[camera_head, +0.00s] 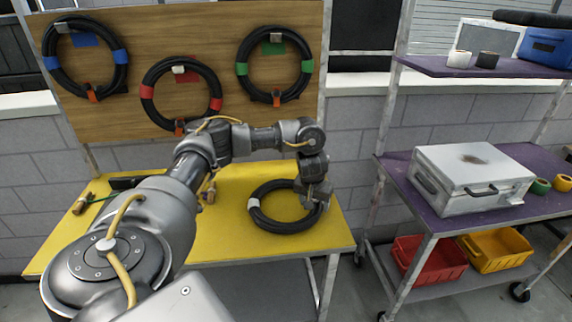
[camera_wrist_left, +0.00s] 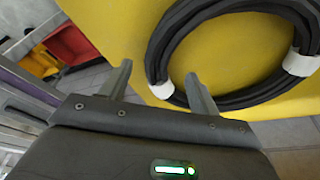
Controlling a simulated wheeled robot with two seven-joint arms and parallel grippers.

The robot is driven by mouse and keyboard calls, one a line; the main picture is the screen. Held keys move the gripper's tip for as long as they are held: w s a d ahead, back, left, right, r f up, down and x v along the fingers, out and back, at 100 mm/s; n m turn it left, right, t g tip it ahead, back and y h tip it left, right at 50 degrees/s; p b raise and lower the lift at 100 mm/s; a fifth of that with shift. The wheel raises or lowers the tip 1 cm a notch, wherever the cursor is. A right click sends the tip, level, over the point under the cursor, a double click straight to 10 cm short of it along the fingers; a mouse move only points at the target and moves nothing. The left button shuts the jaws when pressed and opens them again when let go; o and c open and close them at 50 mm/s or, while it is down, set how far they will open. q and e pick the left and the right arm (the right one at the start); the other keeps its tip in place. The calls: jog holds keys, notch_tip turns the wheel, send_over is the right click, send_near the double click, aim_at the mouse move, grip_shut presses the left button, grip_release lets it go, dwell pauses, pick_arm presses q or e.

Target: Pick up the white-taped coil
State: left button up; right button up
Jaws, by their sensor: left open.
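The white-taped coil (camera_head: 270,221) is a black cable ring lying flat on the yellow table top. One white tape band (camera_head: 253,203) shows on its left side. In the left wrist view the coil (camera_wrist_left: 215,20) shows two white bands, one at its right and one (camera_wrist_left: 162,91) just behind the gap between my fingers. My left gripper (camera_head: 318,197) is over the coil's right side, pointing down. In the wrist view its fingers (camera_wrist_left: 158,70) are apart, with the coil's edge near the right finger. I cannot tell whether they touch. My right gripper is not in view.
Coils with blue, red and green tape hang on the wooden board (camera_head: 215,110) behind the table (camera_head: 235,250). A purple shelf cart (camera_head: 420,205) at right holds a metal case (camera_head: 470,175), tape rolls, and red (camera_head: 430,260) and yellow (camera_head: 495,250) bins below.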

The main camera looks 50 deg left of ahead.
aim_at(314, 210)
pick_arm(q)
jog(key=x, duration=0.4)
jog(key=shift+s+f, duration=0.1)
jog(key=shift+f, duration=0.15)
jog(key=shift+c, duration=0.3)
grip_shut()
jog(key=shift+a+r+p, duration=0.1)
jog(key=shift+r+p, duration=0.05)
jog(key=shift+p, duration=0.15)
